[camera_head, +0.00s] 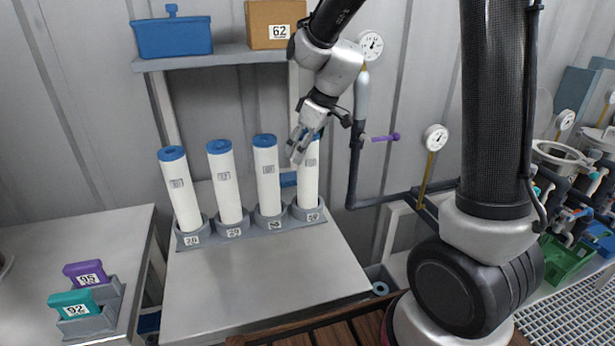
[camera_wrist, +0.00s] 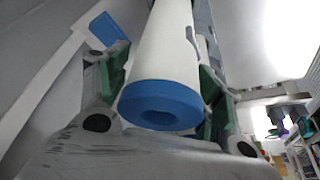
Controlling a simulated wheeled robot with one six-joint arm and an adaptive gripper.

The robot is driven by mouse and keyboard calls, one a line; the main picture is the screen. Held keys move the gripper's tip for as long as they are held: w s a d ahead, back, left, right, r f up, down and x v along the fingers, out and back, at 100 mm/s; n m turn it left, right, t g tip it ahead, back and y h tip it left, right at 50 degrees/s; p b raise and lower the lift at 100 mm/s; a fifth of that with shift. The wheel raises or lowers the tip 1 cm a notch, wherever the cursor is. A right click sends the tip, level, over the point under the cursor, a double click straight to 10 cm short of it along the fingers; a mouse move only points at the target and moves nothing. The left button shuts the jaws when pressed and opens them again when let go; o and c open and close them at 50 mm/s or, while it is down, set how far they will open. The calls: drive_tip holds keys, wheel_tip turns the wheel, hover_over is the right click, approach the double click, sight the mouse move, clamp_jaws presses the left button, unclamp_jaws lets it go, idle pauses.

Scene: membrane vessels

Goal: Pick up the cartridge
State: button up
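Several white cartridges with blue ends stand upright in a row in a grey rack (camera_head: 250,228) on a metal table. My gripper (camera_head: 302,147) is at the top of the rightmost cartridge (camera_head: 309,180), whose upper end it partly hides. In the wrist view, this cartridge's blue ring-shaped end (camera_wrist: 160,104) lies between the two green-padded fingers of my gripper (camera_wrist: 165,85). The pads sit close along both sides of it. Whether they touch it cannot be told. Its foot still sits in the rack. The other cartridges (camera_head: 182,190), (camera_head: 226,183) and (camera_head: 267,177) stand to its left.
A shelf (camera_head: 215,58) above holds a blue box (camera_head: 174,37) and a cardboard box (camera_head: 274,24) marked 62. A pipe (camera_head: 354,160) with gauges and a purple-handled valve (camera_head: 385,138) is just right of my gripper. The table front (camera_head: 260,278) is bare.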

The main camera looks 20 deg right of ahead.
drive_tip(key=c, duration=1.1)
